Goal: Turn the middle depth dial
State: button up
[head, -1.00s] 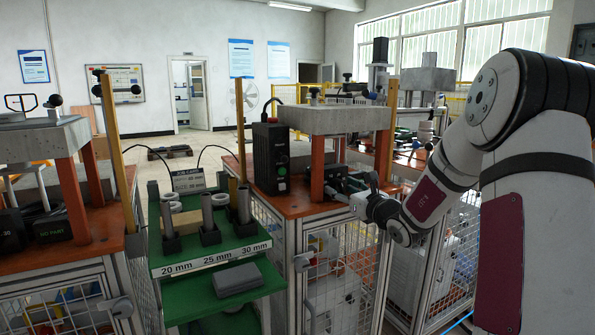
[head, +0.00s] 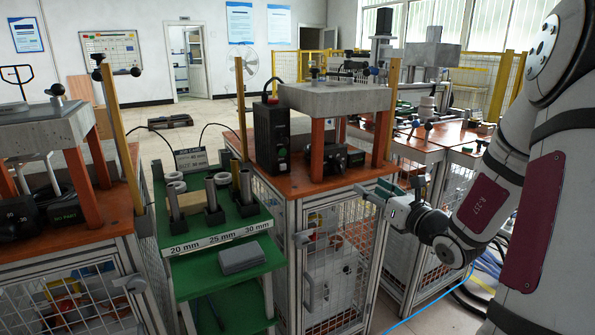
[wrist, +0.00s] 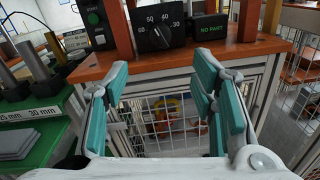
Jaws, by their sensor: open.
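The middle depth dial (wrist: 160,34) is a black knob on a black box with marks from 30 to 60. It sits under the grey slab of the middle machine, ahead of and above my fingers in the wrist view. In the head view the dial box (head: 337,160) shows small between orange posts. My gripper (head: 376,194) is in front of the orange bench edge, to the right of and below the dial. In the wrist view my gripper (wrist: 162,75) has its teal-padded fingers spread apart with nothing between them. It does not touch the dial.
A box reading "NO PART" (wrist: 208,28) sits right of the dial. Orange posts (wrist: 116,30) flank it. A black control box (head: 271,138) stands left. A green rack (head: 222,228) with grey tubes is left of the bench. A mesh cage (head: 335,255) is below.

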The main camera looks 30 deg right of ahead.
jog(key=s+a+r+n+g+y+p, duration=0.1)
jog(key=a+r+n+g+y+p, duration=0.1)
jog(key=a, duration=0.5)
jog(key=s+a+r+n+g+y+p, duration=0.1)
jog(key=a+r+n+g+y+p, duration=0.1)
jog(key=a+r+n+y, duration=0.2)
jog(key=s+a+r+n+g+y+p, duration=0.1)
jog(key=a+r+n+g+y+p, duration=0.1)
jog(key=a+n, duration=0.5)
jog(key=shift+s+a+r+n+y, duration=0.35)
jog(key=shift+a+r+y, duration=0.45)
jog(key=shift+a, duration=1.45)
jog(key=shift+r, duration=0.1)
